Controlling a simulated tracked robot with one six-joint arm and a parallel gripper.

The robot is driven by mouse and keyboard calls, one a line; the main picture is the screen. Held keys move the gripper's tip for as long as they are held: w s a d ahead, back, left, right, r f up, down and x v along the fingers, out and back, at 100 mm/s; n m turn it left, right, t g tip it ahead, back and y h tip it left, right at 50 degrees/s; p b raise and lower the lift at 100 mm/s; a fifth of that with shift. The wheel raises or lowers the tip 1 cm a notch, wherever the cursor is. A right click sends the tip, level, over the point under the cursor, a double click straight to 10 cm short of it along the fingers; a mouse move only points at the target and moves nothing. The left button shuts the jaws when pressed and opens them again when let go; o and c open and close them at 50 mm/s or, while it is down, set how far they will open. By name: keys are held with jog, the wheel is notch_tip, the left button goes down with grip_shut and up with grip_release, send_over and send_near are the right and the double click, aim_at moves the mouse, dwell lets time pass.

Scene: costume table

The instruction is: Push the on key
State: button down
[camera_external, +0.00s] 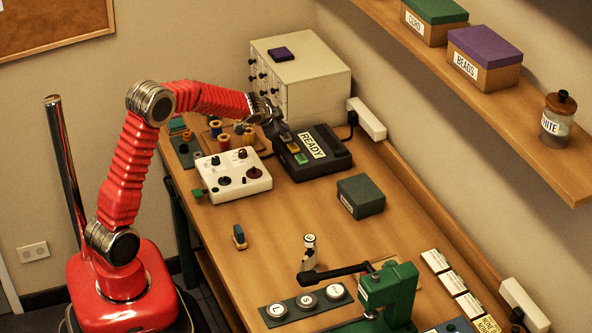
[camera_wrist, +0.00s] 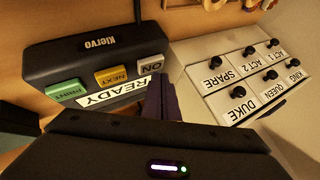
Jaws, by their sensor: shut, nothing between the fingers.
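The on key (camera_wrist: 151,66) is a pale grey key at the right end of a row on a black device (camera_wrist: 80,58) marked Kiervo. The device also shows in the external view (camera_external: 336,162), at the back of the table. Beside the on key are the yellow next key (camera_wrist: 111,75) and the green print key (camera_wrist: 66,90). My gripper (camera_wrist: 157,84) is shut and empty, its tips close to the on key's near edge. It also shows in the external view (camera_external: 281,128), over the device's left end. I cannot tell whether it touches the key.
A white drawer cabinet (camera_external: 318,88) stands close behind my gripper; its labelled drawers show in the wrist view. A white box with knobs (camera_external: 232,182) sits in front of the device. A green box (camera_external: 361,195) stands to the right.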

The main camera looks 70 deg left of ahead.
aim_at(283, 138)
jog(key=shift+r, duration=0.35)
jog(key=shift+r, duration=0.15)
notch_tip(283, 138, up, 6)
jog(key=shift+f, duration=0.15)
dwell(0.6)
dwell(0.4)
